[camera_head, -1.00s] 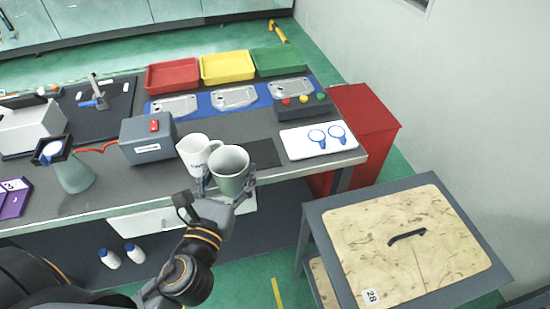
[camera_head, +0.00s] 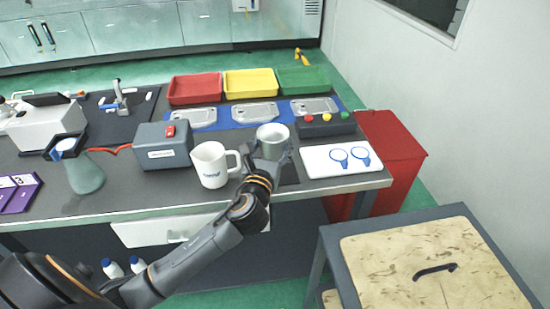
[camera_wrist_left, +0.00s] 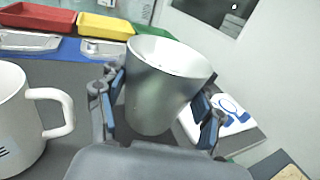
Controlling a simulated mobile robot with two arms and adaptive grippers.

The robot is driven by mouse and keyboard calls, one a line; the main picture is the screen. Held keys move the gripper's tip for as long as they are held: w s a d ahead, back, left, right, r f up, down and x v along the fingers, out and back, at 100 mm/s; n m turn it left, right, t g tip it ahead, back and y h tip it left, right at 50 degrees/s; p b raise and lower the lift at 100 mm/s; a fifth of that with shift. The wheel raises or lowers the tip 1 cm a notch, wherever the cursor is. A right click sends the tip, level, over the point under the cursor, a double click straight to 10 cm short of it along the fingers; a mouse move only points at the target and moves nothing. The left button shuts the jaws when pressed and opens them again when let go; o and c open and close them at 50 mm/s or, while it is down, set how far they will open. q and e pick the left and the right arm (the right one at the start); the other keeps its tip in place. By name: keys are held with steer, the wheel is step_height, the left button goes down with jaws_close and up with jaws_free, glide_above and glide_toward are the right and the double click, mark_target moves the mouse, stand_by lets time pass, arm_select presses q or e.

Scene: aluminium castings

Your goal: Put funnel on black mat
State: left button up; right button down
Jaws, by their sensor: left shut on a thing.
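A grey, tapered, open-topped vessel (camera_head: 272,141), which I take for the funnel, is upright in my left gripper (camera_head: 273,152). In the left wrist view the vessel (camera_wrist_left: 160,85) stands between the two blue-padded fingers (camera_wrist_left: 157,108), wide rim up. The black mat (camera_head: 289,172) is a dark patch near the table's front edge, partly hidden by my arm. The vessel shows at the mat's far side; I cannot tell whether it touches anything below. My right gripper is not in view.
A white mug (camera_head: 210,165) stands close left of the gripper. A grey box (camera_head: 163,148) is further left. A white board with blue rings (camera_head: 335,170) lies to the right, a button box (camera_head: 325,126) behind it. Red (camera_head: 195,90), yellow (camera_head: 250,84) and green (camera_head: 303,80) trays line the back.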

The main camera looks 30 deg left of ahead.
mark_target(275, 157)
arm_select(q)
steer(key=w+f, duration=0.2)
steer(key=f, duration=0.1)
steer(key=shift+w+a+f+b, duration=0.1)
steer(key=shift+w+a+b, duration=0.2)
steer(key=shift+a, duration=0.1)
steer(key=shift+w+f+b, duration=0.15)
steer(key=shift+f+b, duration=0.2)
steer(key=shift+f, duration=1.3)
steer(key=shift+f, duration=0.1)
steer(key=o, duration=1.2)
steer(key=shift+f, duration=0.1)
